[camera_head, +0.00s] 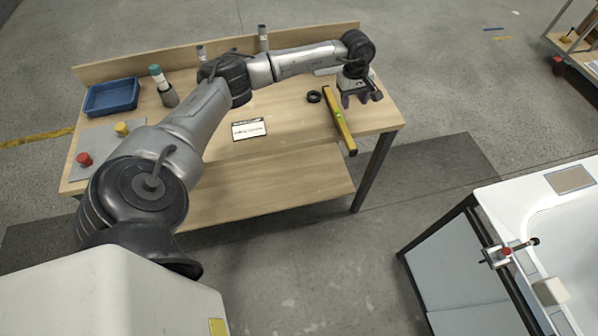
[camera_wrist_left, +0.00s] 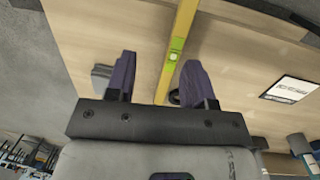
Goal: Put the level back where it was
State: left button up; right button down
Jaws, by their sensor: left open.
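The yellow level (camera_head: 344,128) lies on the right part of the wooden workbench, with its near end at the front edge. My left gripper (camera_head: 358,101) is over the bench just to the right of the level, fingers down, open and empty. In the left wrist view, the level (camera_wrist_left: 181,35) runs past the gap between the open fingers (camera_wrist_left: 158,70), with its green vial near the right finger. It is not held. Part of the level is hidden behind the gripper body there. My right gripper is not in view.
A black ring (camera_head: 314,97) lies close left of the level. A white labelled card (camera_head: 249,129) lies mid-bench. A blue tray (camera_head: 112,97), a bottle in a holder (camera_head: 168,97) and a plate with red and yellow knobs (camera_head: 99,141) are at left. A white tub (camera_head: 515,195) stands right.

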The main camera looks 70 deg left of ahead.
pick_arm(q)
jog(key=w+d+f+n+t+h, duration=0.1)
jog(key=w+d+f+h, duration=0.1)
jog(key=d, duration=0.5)
jog(key=w+d+f+t+h, duration=0.1)
jog(key=d+f+t+h, duration=0.15)
jog(key=d, duration=0.45)
jog(key=s+d+r+n+t+h, duration=0.15)
jog(key=d+n+t+h, duration=0.25)
jog(key=d+n, duration=0.45)
jog(key=d+r+n+t+h, duration=0.3)
jog(key=d+n+t, duration=0.15)
jog(key=d, duration=0.75)
jog(key=s+a+f+n+g+y, duration=0.1)
jog(key=s+f+n+y, duration=0.5)
jog(key=n, duration=0.5)
jog(key=s+a+f+n+g+y, duration=0.15)
jog(key=s+n+y, duration=0.25)
jog(key=s+n, duration=0.55)
jog(key=s+a+f+n+g+y, duration=0.1)
jog(key=s+f+n+y, duration=0.3)
jog(key=n, duration=1)
jog(key=s+d+f+n+g+h, duration=0.1)
jog(key=s+n+g, duration=0.3)
jog(key=s, duration=0.8)
jog(key=shift+s+d+f+n+g, duration=0.4)
jog(key=shift+d+f+g, duration=0.3)
jog(key=shift+g, duration=0.25)
jog(key=shift+h, duration=0.25)
